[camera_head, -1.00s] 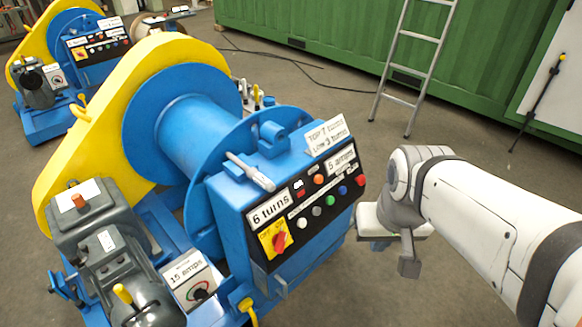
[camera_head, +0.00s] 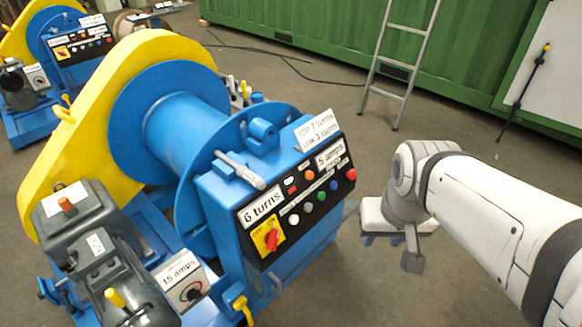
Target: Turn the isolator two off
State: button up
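A red rotary isolator switch on a yellow plate (camera_head: 269,237) sits at the lower left of the black control panel (camera_head: 297,207) on the near blue winch. A second winch at the back left has a similar red switch on a yellow plate (camera_head: 62,52). Which one is isolator two I cannot tell. My gripper (camera_head: 408,264) hangs at the right of the near winch, beyond the panel and apart from it. The arm hides much of it, and its fingers are too unclear to judge. The switch's exact position is hard to read.
The near winch has a yellow guard (camera_head: 100,110), a blue drum (camera_head: 185,135), a grey motor (camera_head: 100,255) and a dial box (camera_head: 184,280). A ladder (camera_head: 395,70) leans on a green container (camera_head: 310,30) behind.

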aim_at(271, 239)
jog(key=z, duration=0.75)
jog(key=k, duration=1.1)
jog(key=u, duration=0.6)
jog(key=i, duration=1)
jog(key=u, duration=0.05)
